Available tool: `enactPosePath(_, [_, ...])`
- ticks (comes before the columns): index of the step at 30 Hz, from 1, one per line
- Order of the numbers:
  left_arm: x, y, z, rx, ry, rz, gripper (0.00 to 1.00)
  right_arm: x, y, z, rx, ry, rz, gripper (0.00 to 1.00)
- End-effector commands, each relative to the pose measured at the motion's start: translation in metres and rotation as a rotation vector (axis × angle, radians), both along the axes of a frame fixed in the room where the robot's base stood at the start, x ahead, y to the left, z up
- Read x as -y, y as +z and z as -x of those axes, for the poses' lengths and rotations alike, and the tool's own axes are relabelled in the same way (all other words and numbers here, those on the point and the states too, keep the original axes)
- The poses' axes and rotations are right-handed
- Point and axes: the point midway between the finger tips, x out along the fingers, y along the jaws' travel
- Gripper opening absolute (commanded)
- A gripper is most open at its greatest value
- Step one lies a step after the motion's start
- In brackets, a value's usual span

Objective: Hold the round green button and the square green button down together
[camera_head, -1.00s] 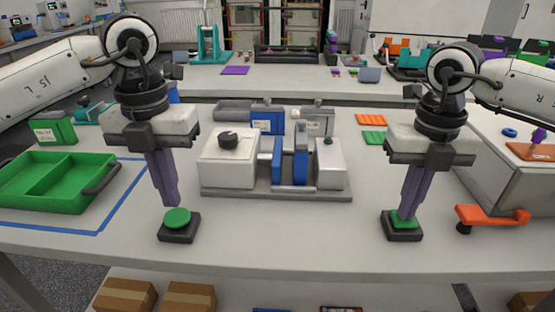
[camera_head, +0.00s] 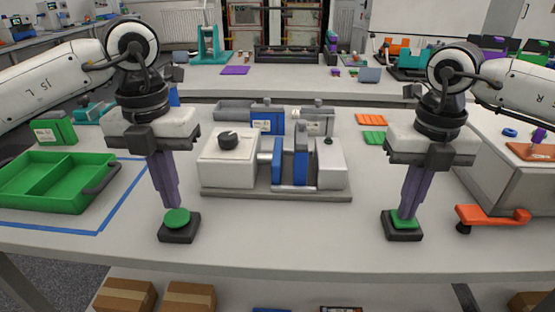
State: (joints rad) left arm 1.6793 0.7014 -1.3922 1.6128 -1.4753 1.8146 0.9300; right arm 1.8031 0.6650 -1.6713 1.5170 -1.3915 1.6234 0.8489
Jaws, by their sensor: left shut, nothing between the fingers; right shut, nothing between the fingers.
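The round green button (camera_head: 177,219) sits on a black base at the front left of the table. My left gripper (camera_head: 171,207) is shut and points down, its fingertips at the back edge of the round button; whether they touch it I cannot tell. The square green button (camera_head: 404,223) sits on a black base at the front right. My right gripper (camera_head: 406,217) is shut and points down with its fingertips at the top of the square button, seemingly touching it. How far either button is pressed is not clear.
A battery cycler fixture (camera_head: 275,190) with white and blue blocks stands between the buttons. A green tray (camera_head: 50,186) lies at the left inside blue tape. An orange-handled item (camera_head: 490,215) is right of the square button. The table front between the buttons is clear.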

Motion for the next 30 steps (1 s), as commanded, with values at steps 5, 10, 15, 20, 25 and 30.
enactPosePath(5, [0.0,-0.007,0.0,-0.002,0.0,-0.001,0.0,0.0,-0.003,0.002,-0.007,0.002,0.001,0.0])
enactPosePath(10, [0.0,-0.014,0.0,-0.002,0.0,0.0,0.0,0.0,-0.003,0.002,-0.007,0.002,0.001,0.0])
enactPosePath(15, [0.0,-0.019,0.0,0.0,0.0,0.0,0.0,0.0,-0.003,0.002,-0.007,0.002,0.001,0.0])
enactPosePath(20, [0.0,-0.025,0.0,-0.002,0.001,0.0,0.0,0.0,-0.003,0.002,-0.007,0.002,0.001,0.0])
enactPosePath(25, [0.0,-0.03,0.0,-0.002,0.001,0.0,0.0,0.0,-0.003,0.002,-0.008,0.002,0.001,0.0])
enactPosePath(30, [0.0,-0.03,0.0,-0.002,0.001,-0.001,0.0,0.0,-0.003,0.002,-0.008,0.002,0.002,0.0])
